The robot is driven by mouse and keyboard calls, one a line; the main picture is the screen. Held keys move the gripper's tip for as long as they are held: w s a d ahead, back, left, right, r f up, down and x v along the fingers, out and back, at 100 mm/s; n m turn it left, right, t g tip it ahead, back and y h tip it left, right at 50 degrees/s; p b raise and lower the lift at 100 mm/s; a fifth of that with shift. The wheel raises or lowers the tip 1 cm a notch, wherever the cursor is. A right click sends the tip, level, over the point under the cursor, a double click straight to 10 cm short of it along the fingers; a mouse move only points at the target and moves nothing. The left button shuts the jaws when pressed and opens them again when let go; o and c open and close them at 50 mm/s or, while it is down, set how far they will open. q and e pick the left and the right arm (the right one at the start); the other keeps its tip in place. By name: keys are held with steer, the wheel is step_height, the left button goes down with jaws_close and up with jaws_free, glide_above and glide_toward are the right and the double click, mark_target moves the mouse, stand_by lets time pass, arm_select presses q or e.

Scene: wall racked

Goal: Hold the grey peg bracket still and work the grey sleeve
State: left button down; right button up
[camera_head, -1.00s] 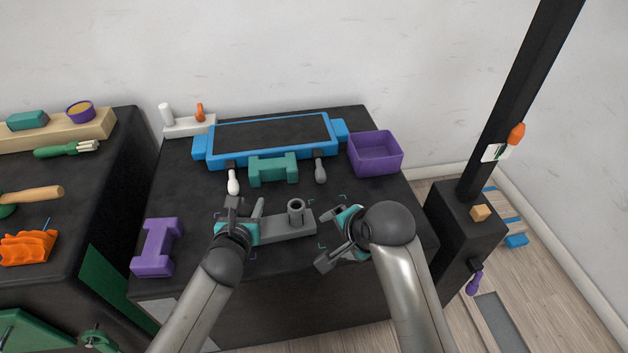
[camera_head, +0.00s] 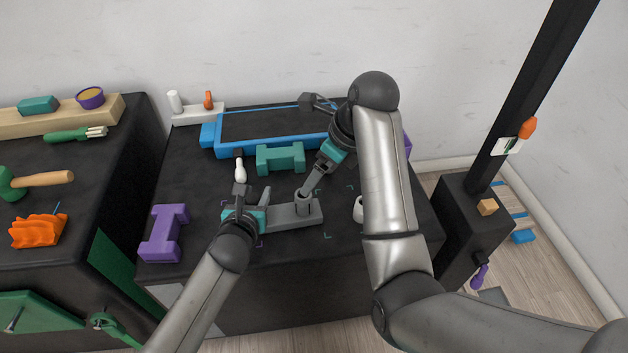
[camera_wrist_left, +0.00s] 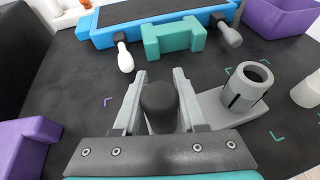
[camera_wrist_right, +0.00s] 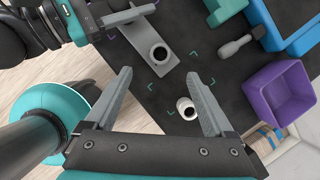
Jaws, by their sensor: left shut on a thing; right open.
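The grey peg bracket (camera_head: 284,214) lies flat on the black table, with an upright slotted grey hollow cylinder (camera_wrist_left: 247,86) near its right end. I cannot tell whether this cylinder is the grey sleeve. My left gripper (camera_head: 253,200) is shut around the dark round post (camera_wrist_left: 159,104) at the bracket's left end. My right gripper (camera_head: 308,188) is open; its fingers appear above the hollow cylinder, and contact cannot be told. A pale hollow cylinder (camera_wrist_right: 186,108) stands apart on the table right of the bracket, partly hidden by my right arm in the head view (camera_head: 358,209).
A teal block (camera_head: 280,158) and a blue-framed tray (camera_head: 226,152) lie behind the bracket. A white-handled tool (camera_head: 240,172) lies near them. A purple block (camera_head: 163,233) is at left, a purple bin (camera_wrist_right: 280,92) at back right. Green corner marks are on the table.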

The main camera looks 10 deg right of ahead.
mark_target(303, 198)
steer(key=x, duration=1.1)
steer(key=shift+f, duration=0.25)
steer(key=shift+c, duration=0.4)
jaws_close()
stand_by(0.5)
